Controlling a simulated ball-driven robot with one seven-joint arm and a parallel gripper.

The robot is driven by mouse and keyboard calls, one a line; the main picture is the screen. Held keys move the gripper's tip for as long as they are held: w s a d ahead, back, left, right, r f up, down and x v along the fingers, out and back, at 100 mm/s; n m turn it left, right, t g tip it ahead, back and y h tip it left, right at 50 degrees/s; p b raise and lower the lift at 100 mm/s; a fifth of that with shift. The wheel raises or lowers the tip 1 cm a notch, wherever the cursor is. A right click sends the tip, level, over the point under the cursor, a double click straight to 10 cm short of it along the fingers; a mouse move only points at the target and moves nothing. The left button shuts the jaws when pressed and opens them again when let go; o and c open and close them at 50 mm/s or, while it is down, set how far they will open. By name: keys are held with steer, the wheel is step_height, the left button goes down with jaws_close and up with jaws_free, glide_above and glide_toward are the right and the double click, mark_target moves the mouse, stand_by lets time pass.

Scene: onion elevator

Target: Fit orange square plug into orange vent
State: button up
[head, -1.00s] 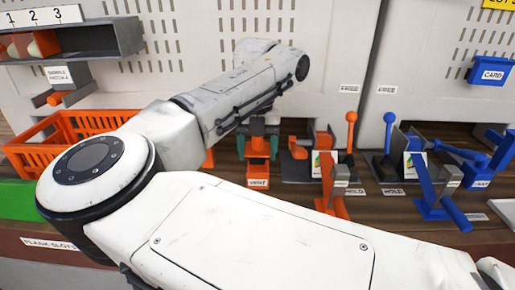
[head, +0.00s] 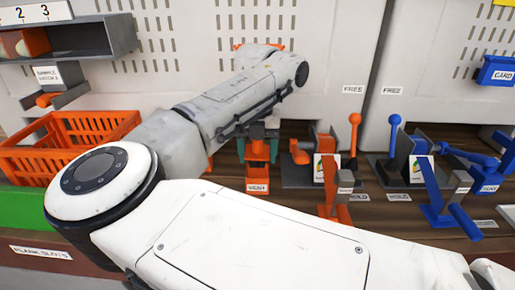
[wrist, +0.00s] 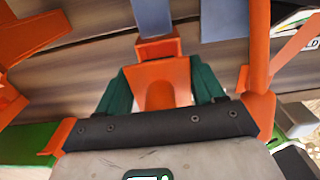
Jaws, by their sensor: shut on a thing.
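My gripper (head: 257,145) points down, with green fingers, at the middle of the bench. In the wrist view my gripper (wrist: 152,88) is shut on an orange piece (wrist: 158,82), which looks like the orange plug; its square shape is mostly hidden. The orange vent (head: 257,172), with a white VENT label on its front, stands directly below the fingers. In the wrist view a square orange rim (wrist: 157,47) shows just beyond the held piece. I cannot tell whether the plug is inside the vent or only over it.
An orange crate (head: 60,147) stands at the left. Orange levers (head: 353,133) and blue levers (head: 393,132) stand close on the right. A grey shelf (head: 95,35) is at the upper left. An orange part (head: 243,46) shows behind my arm.

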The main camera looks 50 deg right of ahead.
steer(key=shift+f, duration=0.65)
steer(key=shift+f+b, duration=1.7)
steer(key=shift+b, duration=0.35)
steer(key=o, duration=1.1)
steer(key=shift+o, duration=0.2)
steer(key=shift+r+b, duration=0.35)
steer(key=shift+r, duration=3.4)
